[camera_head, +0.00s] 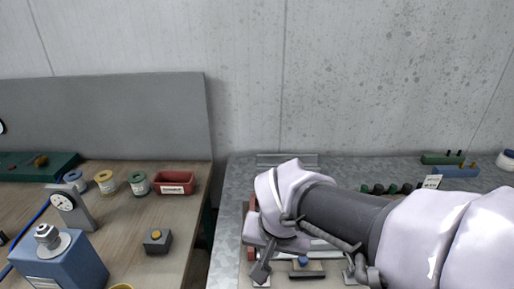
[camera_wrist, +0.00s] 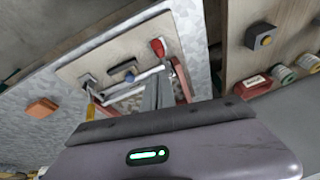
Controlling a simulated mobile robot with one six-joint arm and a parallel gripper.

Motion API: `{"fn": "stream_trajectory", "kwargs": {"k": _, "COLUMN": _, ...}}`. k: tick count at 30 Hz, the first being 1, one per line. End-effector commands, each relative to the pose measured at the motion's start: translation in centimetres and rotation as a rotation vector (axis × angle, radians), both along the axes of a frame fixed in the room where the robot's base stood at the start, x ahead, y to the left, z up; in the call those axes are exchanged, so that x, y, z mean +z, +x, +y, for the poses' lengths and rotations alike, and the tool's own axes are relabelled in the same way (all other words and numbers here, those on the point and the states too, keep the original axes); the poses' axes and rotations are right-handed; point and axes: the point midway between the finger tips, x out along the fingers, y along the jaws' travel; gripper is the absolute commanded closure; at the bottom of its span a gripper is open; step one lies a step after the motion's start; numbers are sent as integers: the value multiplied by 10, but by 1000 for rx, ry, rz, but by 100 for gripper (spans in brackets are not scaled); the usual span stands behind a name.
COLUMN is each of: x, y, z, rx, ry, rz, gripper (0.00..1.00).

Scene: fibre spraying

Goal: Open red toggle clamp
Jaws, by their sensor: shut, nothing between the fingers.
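In the wrist view a red-tipped handle (camera_wrist: 158,47) stands near the far edge of a pale fixture board (camera_wrist: 75,69), apparently part of the red toggle clamp. A red part (camera_wrist: 182,86) shows beside it, right of my fingers. My gripper (camera_wrist: 158,82) is shut and empty, with its fingertips over the board just below the red tip in the picture. I cannot tell whether they touch the clamp. In the head view my gripper (camera_head: 261,273) points down at the board, and my arm hides most of the clamp; some red (camera_head: 250,228) shows behind the wrist.
A dark block with a blue top (camera_wrist: 123,69) and a yellow-handled part (camera_wrist: 91,107) are also on the board. An orange block (camera_wrist: 42,107) lies on the metal table. The wooden table holds a red bin (camera_head: 175,183), spools and a blue machine (camera_head: 62,265).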

Motion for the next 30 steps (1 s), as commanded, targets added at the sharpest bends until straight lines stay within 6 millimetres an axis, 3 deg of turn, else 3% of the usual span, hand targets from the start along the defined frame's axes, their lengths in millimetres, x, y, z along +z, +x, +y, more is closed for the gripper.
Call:
{"fn": "stream_trajectory", "kwargs": {"k": 1, "x": 13, "y": -6, "z": 0, "rx": 1, "ry": 1, "rz": -4, "gripper": 100}}
{"fn": "stream_trajectory", "kwargs": {"k": 7, "x": 35, "y": -26, "z": -1, "rx": 1, "ry": 1, "rz": -5, "gripper": 100}}
{"fn": "stream_trajectory", "kwargs": {"k": 20, "x": 40, "y": -32, "z": -3, "rx": -3, "ry": 4, "rz": -7, "gripper": 100}}
{"fn": "stream_trajectory", "kwargs": {"k": 22, "x": 41, "y": -44, "z": -18, "rx": -31, "ry": 34, "rz": -22, "gripper": 100}}
{"fn": "stream_trajectory", "kwargs": {"k": 25, "x": 41, "y": -79, "z": -46, "rx": -93, "ry": 113, "rz": -73, "gripper": 100}}
{"fn": "stream_trajectory", "kwargs": {"k": 27, "x": 39, "y": -99, "z": -56, "rx": -118, "ry": 156, "rz": -112, "gripper": 100}}
{"fn": "stream_trajectory", "kwargs": {"k": 30, "x": 37, "y": -115, "z": -61, "rx": -133, "ry": 190, "rz": -151, "gripper": 100}}
